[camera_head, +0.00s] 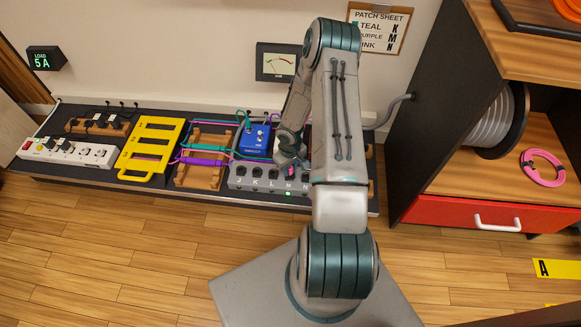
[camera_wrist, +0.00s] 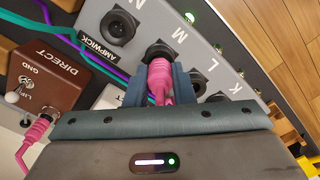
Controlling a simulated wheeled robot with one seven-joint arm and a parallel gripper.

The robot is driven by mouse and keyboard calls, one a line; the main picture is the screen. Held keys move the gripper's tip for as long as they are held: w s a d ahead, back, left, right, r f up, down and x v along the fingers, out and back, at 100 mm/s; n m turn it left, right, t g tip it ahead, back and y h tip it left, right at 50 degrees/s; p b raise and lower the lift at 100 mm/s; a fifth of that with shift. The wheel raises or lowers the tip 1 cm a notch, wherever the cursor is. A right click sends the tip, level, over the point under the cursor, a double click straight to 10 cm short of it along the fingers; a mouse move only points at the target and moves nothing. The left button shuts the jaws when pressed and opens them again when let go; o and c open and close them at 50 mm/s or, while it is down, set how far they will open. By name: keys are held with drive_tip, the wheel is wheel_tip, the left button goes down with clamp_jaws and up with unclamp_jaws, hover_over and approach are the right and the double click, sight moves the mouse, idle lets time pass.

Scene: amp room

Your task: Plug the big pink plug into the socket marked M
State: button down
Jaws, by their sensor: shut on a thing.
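My gripper (camera_wrist: 160,82) is shut on a ribbed pink plug (camera_wrist: 158,75) in the wrist view. The plug's front end meets the black socket (camera_wrist: 158,49) beside the letter M on the grey panel (camera_wrist: 215,40). They look in line, but I cannot tell how deep the plug sits. In the head view my gripper (camera_head: 290,158) is low over the panel (camera_head: 240,182), and a little of the pink plug (camera_head: 292,171) shows under it. A green light (camera_wrist: 190,17) glows near the M; it also shows in the head view (camera_head: 288,193).
Neighbouring sockets, one (camera_wrist: 120,26) tagged AMPWICK, flank the plug. A brown DIRECT box (camera_wrist: 48,80) has another pink plug (camera_wrist: 38,127) at its side. A blue pedal (camera_head: 254,139), wooden rack (camera_head: 202,174), yellow frame (camera_head: 150,148) and white power strip (camera_head: 65,150) stand to the left.

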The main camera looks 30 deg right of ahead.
idle(0.4)
drive_tip(key=c, duration=1.1)
unclamp_jaws()
drive_tip(key=shift+c, duration=0.2)
drive_tip(key=shift+r, duration=0.1)
wheel_tip(320, 180, up, 14)
drive_tip(key=p, duration=0.5)
drive_tip(key=shift+f, duration=0.2)
